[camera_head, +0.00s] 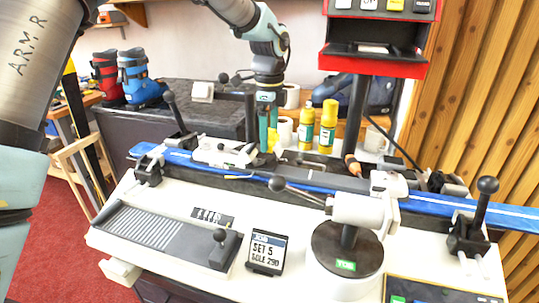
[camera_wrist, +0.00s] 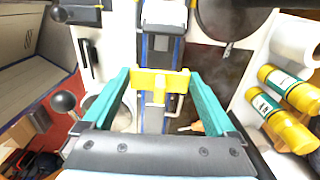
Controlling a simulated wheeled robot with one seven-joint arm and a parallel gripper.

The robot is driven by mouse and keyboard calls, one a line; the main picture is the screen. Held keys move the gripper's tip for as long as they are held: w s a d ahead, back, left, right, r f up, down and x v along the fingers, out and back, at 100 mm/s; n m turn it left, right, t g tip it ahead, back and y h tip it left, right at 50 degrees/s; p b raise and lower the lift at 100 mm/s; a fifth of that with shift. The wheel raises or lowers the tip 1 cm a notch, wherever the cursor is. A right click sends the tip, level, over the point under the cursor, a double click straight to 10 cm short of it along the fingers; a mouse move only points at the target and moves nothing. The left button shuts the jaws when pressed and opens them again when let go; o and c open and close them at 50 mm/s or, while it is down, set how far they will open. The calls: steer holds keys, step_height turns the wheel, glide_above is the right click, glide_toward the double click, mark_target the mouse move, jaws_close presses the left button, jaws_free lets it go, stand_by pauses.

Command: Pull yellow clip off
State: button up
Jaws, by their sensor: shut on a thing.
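The yellow clip (camera_wrist: 160,82) sits crosswise between my gripper's two teal fingers in the wrist view. My gripper (camera_wrist: 161,84) is shut on it. In the wrist view the clip crosses over a long blue-edged strip. I cannot tell whether the clip touches what lies under it.
Two yellow bottles (camera_head: 327,125) with green labels stand close right of my gripper. Lever knobs (camera_head: 488,185) stick up at both bench ends. A "SET 5" display (camera_head: 266,251) and a white cylindrical fixture (camera_head: 357,212) stand in front.

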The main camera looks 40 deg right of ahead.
step_height(320, 180, up, 3)
steer(key=shift+f, duration=0.2)
steer(key=shift+r+p, duration=2.65)
steer(key=shift+p, duration=0.1)
steer(key=shift+f, duration=0.1)
